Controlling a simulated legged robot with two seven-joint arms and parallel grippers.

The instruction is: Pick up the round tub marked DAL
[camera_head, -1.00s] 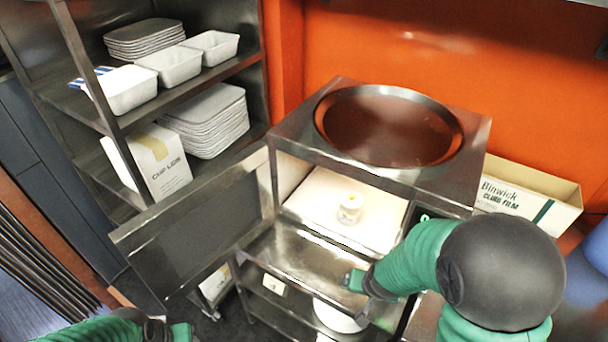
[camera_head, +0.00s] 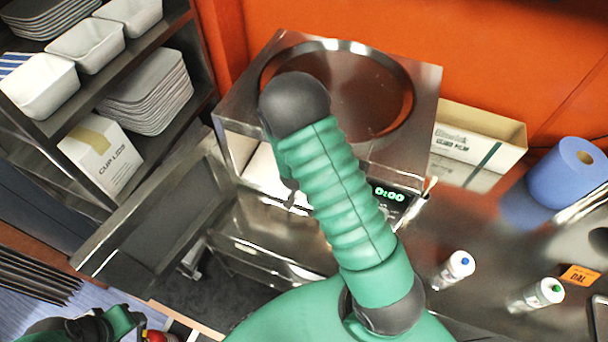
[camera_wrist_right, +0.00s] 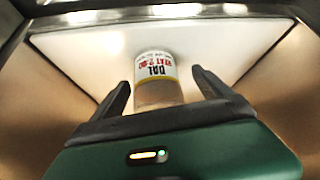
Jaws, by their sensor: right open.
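The round tub marked DAL (camera_wrist_right: 156,80) stands on the pale floor inside the open-fronted metal cabinet (camera_head: 240,100). Its white label reads upside down in the right wrist view, and its lower part is clear and brownish. My right gripper (camera_wrist_right: 158,84) is open, with one finger on each side of the tub and gaps showing at both sides. In the head view my right arm reaches into the cabinet and hides the tub. My left gripper (camera_head: 128,320) is at the lower left edge, far from the tub; its jaws are unclear.
The cabinet's door (camera_head: 150,215) hangs open at the left. A wide round pan (camera_head: 385,95) is on top, and a display (camera_head: 389,194) reads 0:00. Shelves with white tubs (camera_head: 85,45) stand left. Bottles (camera_head: 455,268) and an orange DAL card (camera_head: 579,275) are on the right counter.

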